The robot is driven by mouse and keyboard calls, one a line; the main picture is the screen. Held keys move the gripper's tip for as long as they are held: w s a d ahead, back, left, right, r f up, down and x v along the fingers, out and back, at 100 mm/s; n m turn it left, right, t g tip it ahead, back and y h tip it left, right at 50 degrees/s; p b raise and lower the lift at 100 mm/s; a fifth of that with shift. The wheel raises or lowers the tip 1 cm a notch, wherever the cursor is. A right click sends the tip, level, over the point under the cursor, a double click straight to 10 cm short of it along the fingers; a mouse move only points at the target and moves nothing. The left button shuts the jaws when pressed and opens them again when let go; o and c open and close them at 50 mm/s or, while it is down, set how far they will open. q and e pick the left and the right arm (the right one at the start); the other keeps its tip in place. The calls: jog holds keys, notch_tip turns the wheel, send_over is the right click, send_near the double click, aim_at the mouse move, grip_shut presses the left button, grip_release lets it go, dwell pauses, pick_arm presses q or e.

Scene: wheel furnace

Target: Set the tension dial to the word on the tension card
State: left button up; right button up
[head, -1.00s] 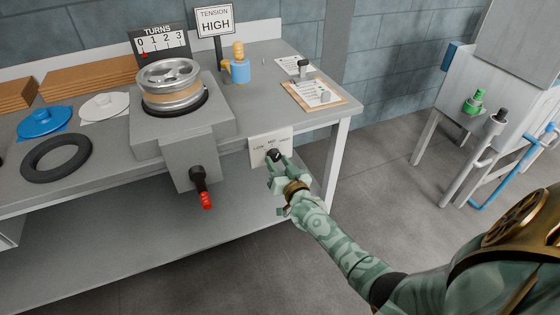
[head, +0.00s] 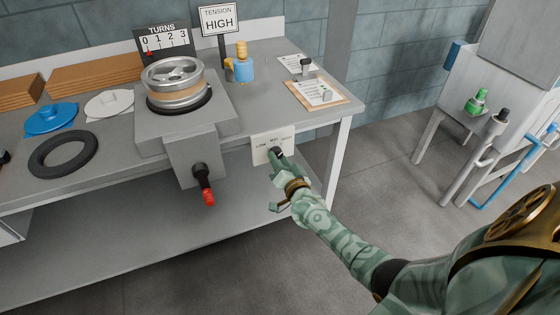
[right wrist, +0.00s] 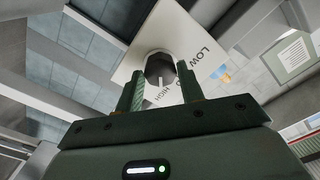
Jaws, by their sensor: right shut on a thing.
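The tension card (head: 220,20) stands on a post at the back of the bench and reads HIGH. The tension dial is a dark knob (right wrist: 160,66) on a white plate (head: 264,147) at the bench's front edge. The plate carries LOW, MID and HIGH, with MID partly hidden by a finger in the right wrist view. The knob's white mark appears to point at HIGH there. My right gripper (head: 277,155) is shut on the knob, one finger on each side (right wrist: 162,90). My left gripper is not in view.
A wheel on a stand (head: 173,85) is left of the dial, with a red-handled crank (head: 205,186) below it. A clipboard (head: 318,95) lies above the dial on the bench. A small dark thing (head: 4,157) shows at the left edge.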

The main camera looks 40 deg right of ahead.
jog(key=o, duration=1)
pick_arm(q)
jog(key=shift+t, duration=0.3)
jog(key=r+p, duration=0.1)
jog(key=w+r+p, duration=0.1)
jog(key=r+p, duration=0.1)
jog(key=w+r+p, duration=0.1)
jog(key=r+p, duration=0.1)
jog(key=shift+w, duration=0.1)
pick_arm(e)
jog(key=v, duration=1.6)
jog(key=shift+s, duration=0.2)
